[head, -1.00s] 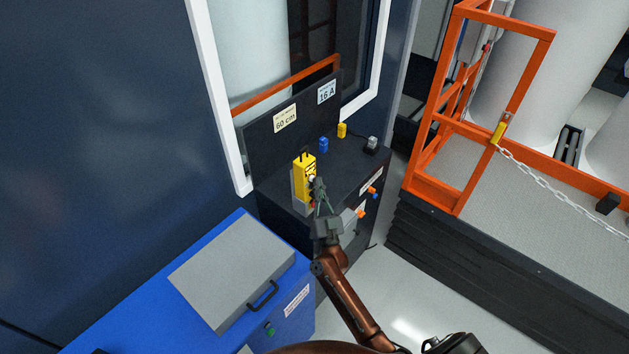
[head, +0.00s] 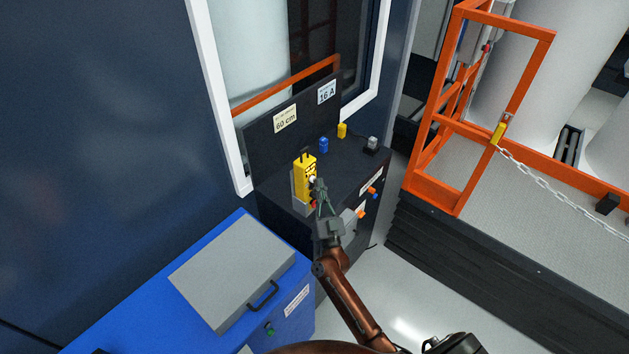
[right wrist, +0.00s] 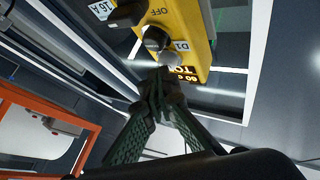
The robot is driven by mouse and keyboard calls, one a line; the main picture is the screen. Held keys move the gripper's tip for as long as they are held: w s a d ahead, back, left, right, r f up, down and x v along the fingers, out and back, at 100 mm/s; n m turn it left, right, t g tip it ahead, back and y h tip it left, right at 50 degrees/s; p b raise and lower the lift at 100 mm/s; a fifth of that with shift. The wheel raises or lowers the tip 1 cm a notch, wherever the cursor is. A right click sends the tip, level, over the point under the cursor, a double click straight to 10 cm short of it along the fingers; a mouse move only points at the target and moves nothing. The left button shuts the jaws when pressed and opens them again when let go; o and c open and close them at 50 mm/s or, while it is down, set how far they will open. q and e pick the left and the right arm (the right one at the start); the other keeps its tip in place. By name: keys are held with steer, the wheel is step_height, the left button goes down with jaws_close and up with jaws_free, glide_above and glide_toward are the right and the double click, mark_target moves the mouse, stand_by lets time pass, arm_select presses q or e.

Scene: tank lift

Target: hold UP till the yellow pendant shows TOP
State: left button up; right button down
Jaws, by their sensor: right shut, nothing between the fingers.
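The yellow pendant (head: 304,178) stands upright in a grey holder on the dark console (head: 275,189). In the right wrist view the pendant (right wrist: 179,22) shows a dark knob by the word OFF, a second dark knob by a D1 label, and a pale round button (right wrist: 172,63). Its small lit display (right wrist: 186,73) reads "TO" and "60 c"; the ends of both lines are hard to read. My right gripper (head: 319,190) is shut and empty, its tips at the pendant's front. In the wrist view the tips (right wrist: 163,84) are just below the pale button; I cannot tell whether they touch.
Blue (head: 323,145) and yellow (head: 342,130) small blocks stand on the console near signs reading 60 cm and 16 A. A blue cabinet (head: 293,318) with a grey lid is at the lower left. An orange-railed platform (head: 437,190) with a chain is at the right.

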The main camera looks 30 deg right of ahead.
steer(key=shift+s+d, duration=0.25)
steer(key=shift+s, duration=0.4)
steer(key=s, duration=0.1)
steer(key=s+d+p, duration=0.1)
steer(key=s, duration=0.1)
steer(key=s+d+p, duration=0.1)
steer(key=shift+s, duration=0.3)
stand_by(1.5)
